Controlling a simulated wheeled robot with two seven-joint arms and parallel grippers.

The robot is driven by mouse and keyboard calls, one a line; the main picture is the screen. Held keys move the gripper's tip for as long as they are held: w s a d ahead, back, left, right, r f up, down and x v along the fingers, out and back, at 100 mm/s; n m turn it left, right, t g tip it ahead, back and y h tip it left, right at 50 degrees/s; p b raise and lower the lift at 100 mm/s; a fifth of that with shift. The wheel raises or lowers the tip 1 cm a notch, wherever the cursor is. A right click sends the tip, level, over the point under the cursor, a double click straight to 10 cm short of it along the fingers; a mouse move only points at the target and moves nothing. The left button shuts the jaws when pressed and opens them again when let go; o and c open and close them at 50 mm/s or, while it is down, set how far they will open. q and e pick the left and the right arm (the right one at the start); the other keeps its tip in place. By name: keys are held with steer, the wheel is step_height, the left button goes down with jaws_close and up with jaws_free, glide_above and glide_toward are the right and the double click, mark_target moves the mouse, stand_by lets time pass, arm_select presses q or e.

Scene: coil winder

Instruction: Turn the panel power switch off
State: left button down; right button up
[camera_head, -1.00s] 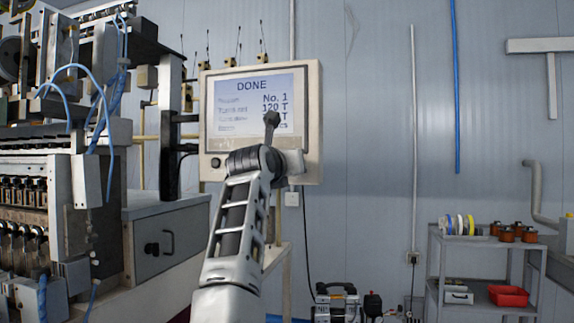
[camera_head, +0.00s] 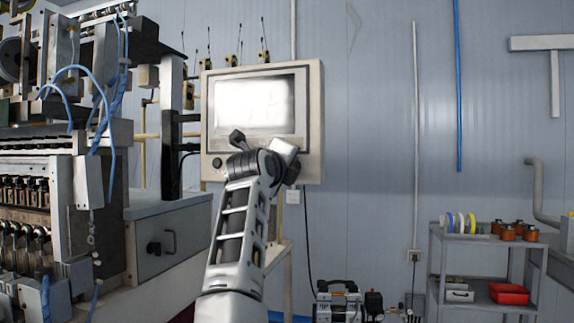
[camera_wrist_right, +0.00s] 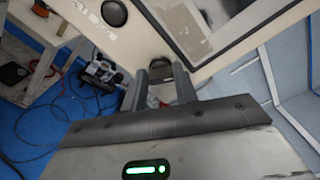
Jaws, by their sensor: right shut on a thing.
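The control panel (camera_head: 312,125) is a beige box on the wall side, with a screen (camera_head: 255,105) that is blank and pale. A round black knob (camera_head: 216,162) sits at its lower left; a round black knob also shows in the right wrist view (camera_wrist_right: 114,12). My right arm covers the panel's lower middle in the head view and hides its fingertips. In the right wrist view my right gripper (camera_wrist_right: 163,78) is at the panel's lower edge, shut on a small dark part, likely the power switch (camera_wrist_right: 160,68). The switch's position is mostly hidden. My left gripper is out of view.
The coil winder machine (camera_head: 40,150) and a grey drawer cabinet (camera_head: 165,235) stand at left. A grey shelf cart (camera_head: 480,240) with spools and a red bin (camera_head: 508,294) stands at right. Cables (camera_wrist_right: 60,115) lie on the blue floor below the panel.

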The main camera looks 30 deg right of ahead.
arm_select(q)
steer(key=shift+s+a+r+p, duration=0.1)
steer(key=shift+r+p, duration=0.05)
steer(key=shift+p, duration=0.45)
arm_select(e)
steer(key=shift+f+n, duration=0.1)
steer(key=shift+n, duration=2.7)
steer(key=o, duration=1)
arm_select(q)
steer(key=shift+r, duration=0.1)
